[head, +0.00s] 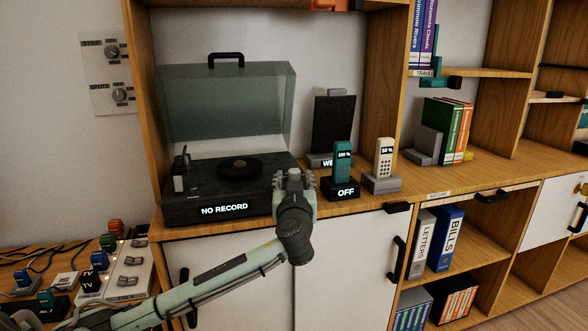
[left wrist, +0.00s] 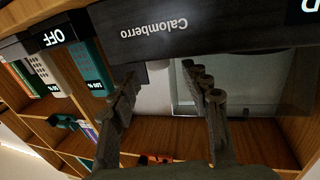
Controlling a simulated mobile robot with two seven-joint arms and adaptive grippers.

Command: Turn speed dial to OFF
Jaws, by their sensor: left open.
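The turntable (head: 225,210) stands on the cabinet top with its clear lid (head: 228,100) raised and a "NO RECORD" display on its front. Its dark front, marked "Calomberro", also shows upside down in the left wrist view (left wrist: 225,30). No speed dial can be made out on it; my gripper hides its right front corner. My right gripper is not in view.
Shelves with binders (head: 445,238) are at right. A cluttered side table (head: 75,290) is at lower left.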

